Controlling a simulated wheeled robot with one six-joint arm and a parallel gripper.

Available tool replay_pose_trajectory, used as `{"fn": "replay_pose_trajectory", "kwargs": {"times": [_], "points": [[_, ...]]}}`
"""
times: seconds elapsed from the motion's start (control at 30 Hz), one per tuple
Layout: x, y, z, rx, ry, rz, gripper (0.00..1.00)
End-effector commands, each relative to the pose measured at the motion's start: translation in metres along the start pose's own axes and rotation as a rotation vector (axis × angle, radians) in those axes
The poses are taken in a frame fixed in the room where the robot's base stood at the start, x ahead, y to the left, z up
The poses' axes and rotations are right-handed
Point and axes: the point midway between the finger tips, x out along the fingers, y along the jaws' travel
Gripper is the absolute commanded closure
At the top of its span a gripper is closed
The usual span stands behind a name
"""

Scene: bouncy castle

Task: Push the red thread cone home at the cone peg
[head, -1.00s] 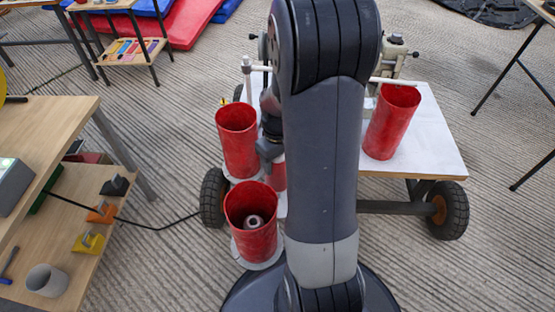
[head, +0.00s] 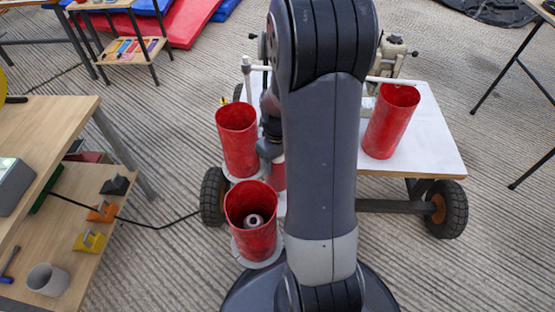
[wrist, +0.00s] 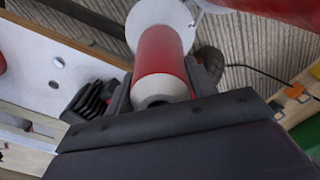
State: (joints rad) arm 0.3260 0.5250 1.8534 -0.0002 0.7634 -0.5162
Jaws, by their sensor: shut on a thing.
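The red thread cone (wrist: 162,55) lies between the jaws of my gripper (wrist: 163,88) in the wrist view, its pale end facing the camera. A white round plate (wrist: 186,14) shows beyond its far end. In the head view a small part of the red cone (head: 279,175) shows below my gripper (head: 270,160); my arm hides the rest.
Tall red cans stand left (head: 237,140), in front (head: 252,222) and right (head: 392,122) of my arm. The front can holds a pale ringed piece (head: 254,221). The white-topped cart (head: 430,150) is on the right, a wooden shelf unit (head: 60,130) on the left.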

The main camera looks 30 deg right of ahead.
Motion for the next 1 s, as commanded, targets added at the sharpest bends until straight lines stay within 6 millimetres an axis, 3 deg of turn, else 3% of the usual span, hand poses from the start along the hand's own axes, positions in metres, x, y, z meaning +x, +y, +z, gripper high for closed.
{"fn": "replay_pose_trajectory", "kwargs": {"times": [1.0], "points": [[0.015, 0.0, 0.0, 0.0, 0.001, 0.0, 0.93]]}}
